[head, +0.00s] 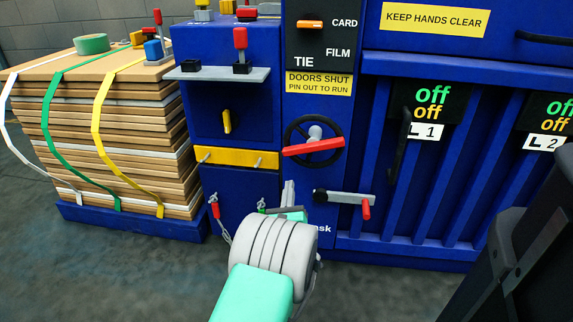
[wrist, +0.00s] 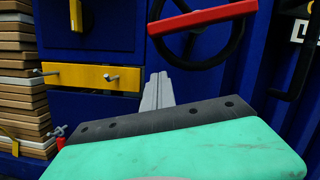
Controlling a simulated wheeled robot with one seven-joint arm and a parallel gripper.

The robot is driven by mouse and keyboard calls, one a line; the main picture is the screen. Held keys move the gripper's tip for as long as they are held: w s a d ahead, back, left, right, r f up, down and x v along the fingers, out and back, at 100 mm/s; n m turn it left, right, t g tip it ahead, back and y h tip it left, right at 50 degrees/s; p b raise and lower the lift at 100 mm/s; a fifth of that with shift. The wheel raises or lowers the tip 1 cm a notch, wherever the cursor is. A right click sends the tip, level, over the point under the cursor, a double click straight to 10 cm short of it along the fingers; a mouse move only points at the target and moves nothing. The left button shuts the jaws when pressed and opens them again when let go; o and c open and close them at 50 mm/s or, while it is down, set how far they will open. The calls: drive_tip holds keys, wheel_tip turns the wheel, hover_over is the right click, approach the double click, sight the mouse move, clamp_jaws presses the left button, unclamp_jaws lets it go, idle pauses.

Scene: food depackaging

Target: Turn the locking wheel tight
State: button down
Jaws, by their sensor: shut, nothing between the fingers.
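The locking wheel (head: 338,146) is a black round wheel with a red bar across it and a grey hub, on the blue machine front. In the wrist view the red bar of the wheel (wrist: 203,17) crosses the top, tilted up to the right. My gripper (head: 289,190) is below and a little left of the wheel, apart from it. In the wrist view my gripper (wrist: 158,90) is shut and empty, its grey fingers together, pointing at the blue panel below the wheel.
A grey crank with a red handle (head: 366,208) sticks out below the wheel. A yellow bar (head: 237,158) with two small handles is at left. A grey shelf (head: 217,74) juts out above it. A strapped cardboard stack (head: 110,135) stands far left. Dark floor is clear in front.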

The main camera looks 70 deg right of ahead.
drive_tip(key=w+d+r+p, duration=0.2)
drive_tip(key=d+r+p, duration=0.3)
drive_tip(key=shift+w, duration=0.4)
drive_tip(key=shift+r, duration=0.1)
drive_tip(key=r+p, duration=0.1)
drive_tip(key=p, duration=0.2)
drive_tip(key=shift+w, duration=0.4)
